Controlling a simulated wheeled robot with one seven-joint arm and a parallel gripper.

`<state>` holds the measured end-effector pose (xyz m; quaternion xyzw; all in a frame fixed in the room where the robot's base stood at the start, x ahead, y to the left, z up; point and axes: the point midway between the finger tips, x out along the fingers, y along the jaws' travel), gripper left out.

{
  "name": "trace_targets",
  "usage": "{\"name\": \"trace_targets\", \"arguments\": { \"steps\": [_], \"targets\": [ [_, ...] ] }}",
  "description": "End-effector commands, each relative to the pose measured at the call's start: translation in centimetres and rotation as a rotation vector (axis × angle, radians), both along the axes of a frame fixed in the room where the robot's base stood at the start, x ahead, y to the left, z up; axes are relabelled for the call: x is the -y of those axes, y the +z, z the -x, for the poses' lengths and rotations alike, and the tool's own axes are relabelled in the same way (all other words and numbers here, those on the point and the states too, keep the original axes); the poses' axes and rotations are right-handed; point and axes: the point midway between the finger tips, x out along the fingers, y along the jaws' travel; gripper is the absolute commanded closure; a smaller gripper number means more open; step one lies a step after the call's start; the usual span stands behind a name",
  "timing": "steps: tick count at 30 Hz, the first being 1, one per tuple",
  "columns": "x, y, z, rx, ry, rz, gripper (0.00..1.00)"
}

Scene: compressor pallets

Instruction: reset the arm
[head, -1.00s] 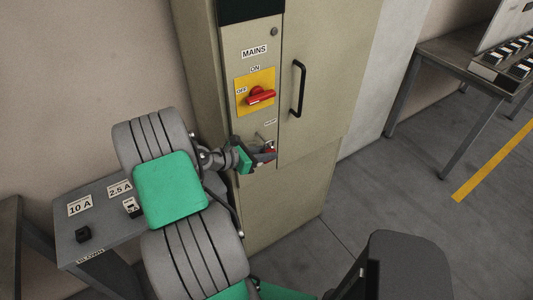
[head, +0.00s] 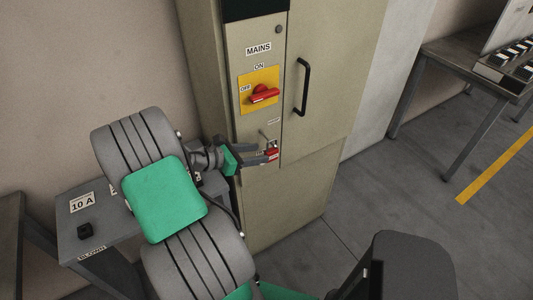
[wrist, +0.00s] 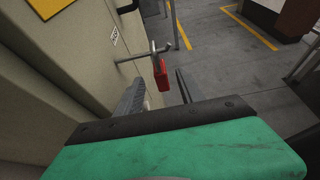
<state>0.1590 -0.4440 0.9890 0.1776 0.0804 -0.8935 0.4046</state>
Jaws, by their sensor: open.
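My gripper (head: 268,154) is open in front of the lower part of the cabinet's switch panel. Its two fingers also show in the wrist view (wrist: 160,92), apart from each other. A red padlock (wrist: 160,73) hangs from a metal bar on the panel, just beyond the fingers; it shows small in the head view (head: 272,154), close to the fingertips. Nothing is seen held between the fingers. My arm reaches in from the lower left of the head view.
The beige cabinet (head: 330,120) has a red MAINS handle (head: 264,94) on a yellow plate and a black door handle (head: 302,87). A grey table (head: 70,230) with a "10 A" label stands at left. A bench (head: 460,65) stands at right. Floor between is clear.

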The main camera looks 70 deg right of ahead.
Motion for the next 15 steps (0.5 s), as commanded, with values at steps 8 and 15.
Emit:
{"name": "trace_targets", "arguments": {
  "steps": [8,15],
  "targets": [
    [-1.5,0.8,-1.3,0.018,-0.011,0.016,0.55],
    [-3.1,-1.8,-1.2,0.449,-0.311,0.29,0.55]
  ]
}}
